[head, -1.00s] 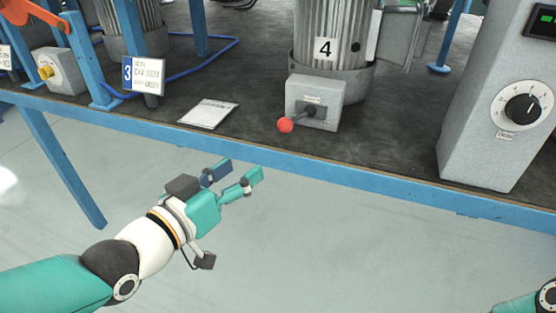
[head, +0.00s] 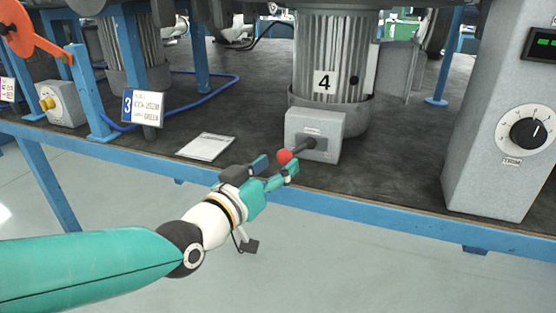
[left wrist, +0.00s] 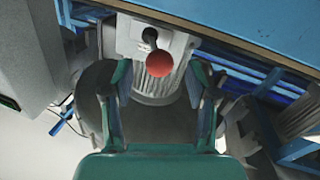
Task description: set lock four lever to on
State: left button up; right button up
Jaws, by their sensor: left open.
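The lock four lever is a short dark rod with a red ball knob (head: 285,156), on a grey box (head: 326,127) in front of the ribbed cylinder marked 4 (head: 324,83). The rod points out to the left and front of the box. My left gripper (head: 277,169) is open at the bench's front edge, its fingertips close to the red knob. In the left wrist view the knob (left wrist: 159,63) shows between and beyond the two open fingers (left wrist: 160,95). I cannot tell whether a finger touches it. My right gripper is not in view.
The blue bench edge (head: 380,207) runs below the lever. A white sheet (head: 206,147) lies left of the box. A grey cabinet with a black dial (head: 527,133) stands at the right. A sign marked 3 (head: 143,107) and an orange lever (head: 35,35) are at the left.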

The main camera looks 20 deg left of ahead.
aim_at(280, 162)
pick_arm(q)
jog(key=shift+x, duration=1.9)
grip_shut()
jog(key=shift+a, duration=0.25)
jog(key=shift+d, duration=0.2)
